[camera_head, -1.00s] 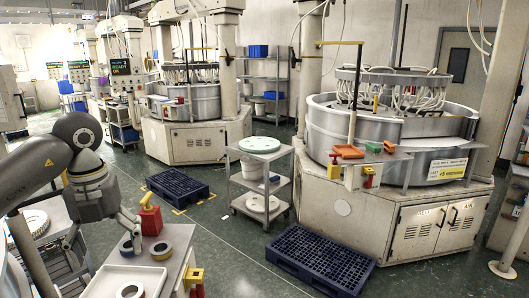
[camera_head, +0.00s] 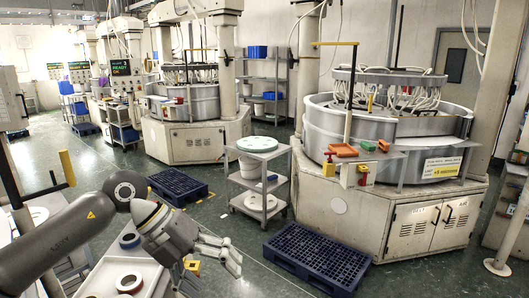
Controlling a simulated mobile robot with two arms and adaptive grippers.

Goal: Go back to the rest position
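My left arm reaches in from the left. Its gripper (camera_head: 232,255) is over the right edge of the near cart, pointing right. The fingers look spread, with nothing seen between them. My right gripper is not in view. On the near cart, a ring with a blue edge (camera_head: 129,240) lies beside my arm. A white tray (camera_head: 98,281) holds a reddish-brown ring (camera_head: 129,283). My arm hides part of the cart top.
A grey shelf cart (camera_head: 260,178) stands ahead, with dark blue pallets to its left (camera_head: 177,186) and right (camera_head: 316,258). A large lapping machine (camera_head: 385,200) fills the right. Green floor is open between them.

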